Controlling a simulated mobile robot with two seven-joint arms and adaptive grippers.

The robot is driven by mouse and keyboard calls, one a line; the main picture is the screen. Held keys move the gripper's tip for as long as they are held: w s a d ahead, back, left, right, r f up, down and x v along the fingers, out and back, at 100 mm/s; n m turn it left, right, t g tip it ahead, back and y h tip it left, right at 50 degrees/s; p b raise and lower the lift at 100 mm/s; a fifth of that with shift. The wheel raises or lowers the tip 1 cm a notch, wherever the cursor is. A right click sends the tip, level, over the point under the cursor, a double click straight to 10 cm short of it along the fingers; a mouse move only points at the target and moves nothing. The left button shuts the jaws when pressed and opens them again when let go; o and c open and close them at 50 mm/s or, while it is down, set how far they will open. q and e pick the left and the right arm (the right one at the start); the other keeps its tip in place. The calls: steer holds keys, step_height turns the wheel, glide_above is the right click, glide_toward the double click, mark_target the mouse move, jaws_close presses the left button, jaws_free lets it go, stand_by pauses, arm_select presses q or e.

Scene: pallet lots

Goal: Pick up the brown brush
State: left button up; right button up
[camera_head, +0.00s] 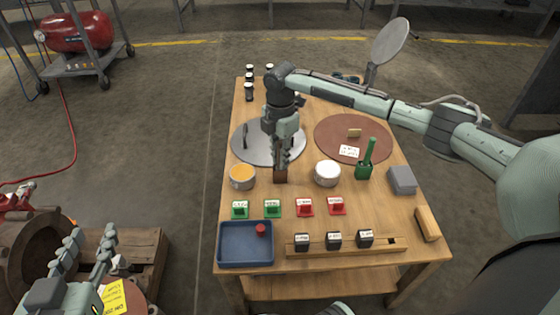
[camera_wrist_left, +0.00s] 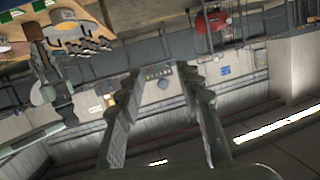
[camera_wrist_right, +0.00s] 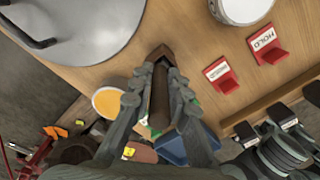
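The brown brush (camera_head: 281,175) stands upright near the middle of the wooden table, its block low at the tabletop. My right gripper (camera_head: 282,160) points down over it and hides most of its handle. In the right wrist view the fingers (camera_wrist_right: 160,85) close on both sides of the brown handle (camera_wrist_right: 159,100), with no clear gap. I cannot tell whether the block still touches the table. My left gripper (camera_head: 97,258) is open and empty, off the table at the lower left; its spread fingers (camera_wrist_left: 160,85) show in the left wrist view.
A green brush (camera_head: 364,168) and a white-topped tin (camera_head: 327,173) stand right of the brown brush, an orange-filled tin (camera_head: 242,177) left. A grey disc (camera_head: 250,148) lies behind. Green and red signs (camera_head: 305,208), a blue tray (camera_head: 224,247) and a wooden rack (camera_head: 395,249) are in front.

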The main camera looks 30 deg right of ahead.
jaws_close()
steer(key=shift+r, duration=0.1)
